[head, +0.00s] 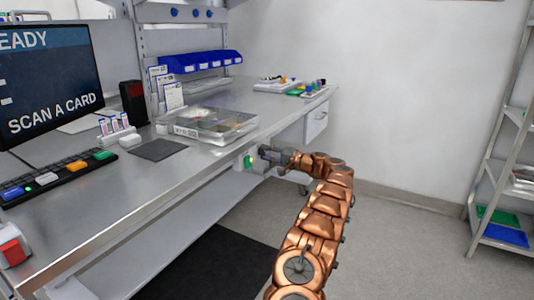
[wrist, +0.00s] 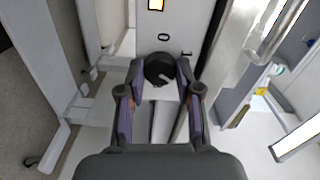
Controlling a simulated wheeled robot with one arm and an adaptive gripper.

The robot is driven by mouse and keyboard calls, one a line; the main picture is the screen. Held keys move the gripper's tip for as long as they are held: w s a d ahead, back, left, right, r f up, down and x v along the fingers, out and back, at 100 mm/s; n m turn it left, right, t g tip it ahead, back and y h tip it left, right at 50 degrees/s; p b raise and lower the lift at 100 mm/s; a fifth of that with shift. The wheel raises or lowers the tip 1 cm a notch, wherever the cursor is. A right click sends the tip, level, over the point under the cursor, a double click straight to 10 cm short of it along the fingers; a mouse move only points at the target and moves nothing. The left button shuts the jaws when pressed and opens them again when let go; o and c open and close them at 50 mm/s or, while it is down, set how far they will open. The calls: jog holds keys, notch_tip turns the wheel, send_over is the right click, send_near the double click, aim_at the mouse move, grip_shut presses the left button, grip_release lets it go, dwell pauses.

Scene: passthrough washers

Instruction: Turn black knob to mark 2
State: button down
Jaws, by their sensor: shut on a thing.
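The black knob (wrist: 159,70) is a round dial on a pale panel (wrist: 176,16) in the wrist view. It carries a white pointer line on its lower right part. A mark 0 is printed above it and a mark 1 at its upper right; I cannot make out mark 2. My gripper (wrist: 161,74) is shut on the knob, one finger on each side. In the head view my gripper (head: 268,154) reaches the small white box under the bench's front edge, and the knob is hidden there.
In the head view a green spot (head: 248,161) shows on the box beside my gripper. The steel bench (head: 190,160) above holds a clear-lidded case (head: 210,122) and a keyboard (head: 60,178). The floor to the right is clear.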

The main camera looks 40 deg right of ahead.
jog(key=c, duration=0.8)
grip_release()
jog(key=shift+o, duration=0.2)
jog(key=shift+s, duration=0.1)
jog(key=v, duration=1.1)
jog(key=shift+s+d, duration=0.15)
jog(key=shift+s, duration=0.25)
